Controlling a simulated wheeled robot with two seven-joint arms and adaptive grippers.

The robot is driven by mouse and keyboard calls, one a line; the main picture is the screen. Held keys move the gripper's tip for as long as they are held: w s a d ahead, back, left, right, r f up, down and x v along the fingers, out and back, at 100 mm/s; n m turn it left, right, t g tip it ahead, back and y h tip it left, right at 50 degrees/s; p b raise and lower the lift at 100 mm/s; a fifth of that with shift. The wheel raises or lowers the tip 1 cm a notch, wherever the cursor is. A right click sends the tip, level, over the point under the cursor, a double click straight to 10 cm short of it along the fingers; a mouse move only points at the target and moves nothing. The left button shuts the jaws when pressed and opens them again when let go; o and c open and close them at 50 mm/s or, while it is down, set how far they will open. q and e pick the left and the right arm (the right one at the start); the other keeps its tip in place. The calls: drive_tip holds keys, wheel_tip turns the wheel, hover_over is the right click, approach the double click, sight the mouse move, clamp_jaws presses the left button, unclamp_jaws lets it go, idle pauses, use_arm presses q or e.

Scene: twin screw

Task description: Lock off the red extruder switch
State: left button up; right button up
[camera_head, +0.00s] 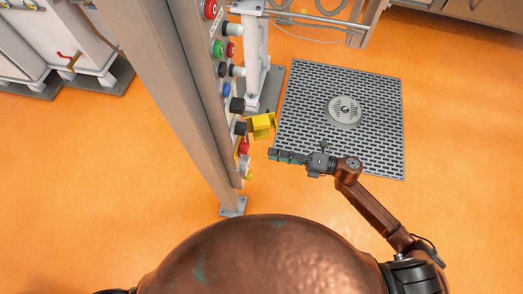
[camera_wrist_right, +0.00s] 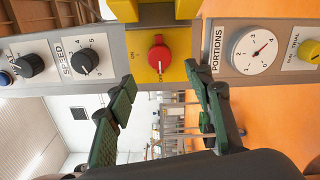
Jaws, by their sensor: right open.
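The red rotary switch (camera_wrist_right: 160,57) sits on a yellow plate (camera_wrist_right: 142,45) with ON lettering, in the middle of the right wrist view. It shows small in the head view (camera_head: 243,147), low on the control post. A yellow flap-like part (camera_head: 262,122) sticks out from the post just above it; its edge shows at the top of the wrist view (camera_wrist_right: 188,8). My right gripper (camera_wrist_right: 160,80) is open and empty, its green-padded fingers spread on either side of the switch, apart from it. In the head view, my right gripper (camera_head: 271,154) is right of the switch. My left gripper is not in view.
Black SPEED knob (camera_wrist_right: 85,61) and white PORTIONS dial (camera_wrist_right: 254,49) flank the switch. The grey control post (camera_head: 160,75) carries several buttons and knobs. A perforated grey floor plate (camera_head: 375,110) lies right of it. Orange floor is open around.

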drive_tip(key=shift+v, duration=1.55)
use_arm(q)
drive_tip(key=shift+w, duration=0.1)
